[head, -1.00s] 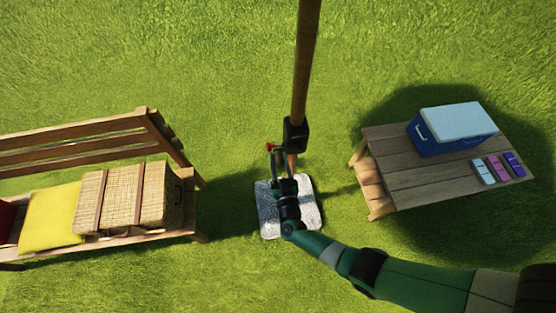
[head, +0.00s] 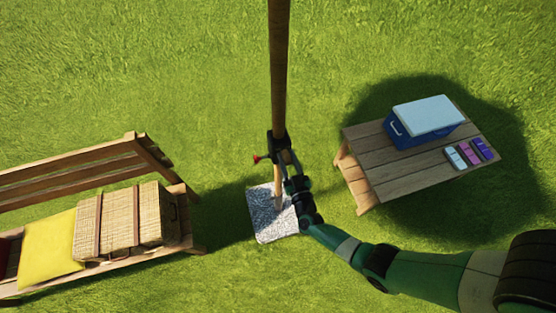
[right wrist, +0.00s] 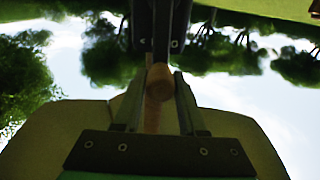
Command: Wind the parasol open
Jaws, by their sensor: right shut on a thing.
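The parasol's wooden pole (head: 279,70) runs down from the top of the head view. A black winder housing (head: 277,143) sits on it, with a small red part (head: 257,159) at its left. My right gripper (head: 291,166) is just below and to the right of the housing. In the right wrist view its fingers are shut on a round wooden knob (right wrist: 160,82), which appears to be the crank handle; a dark part of the winder (right wrist: 161,28) is above it. A cream surface (right wrist: 62,137), likely the canopy, shows behind the gripper. My left gripper is not in view.
The pale stone base (head: 266,226) lies on the grass below the pole. A wooden table (head: 383,178) with a blue cooler (head: 408,133) and small coloured items stands right. A bench (head: 90,167) with a wicker hamper (head: 153,213) and yellow cushion (head: 47,246) stands left.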

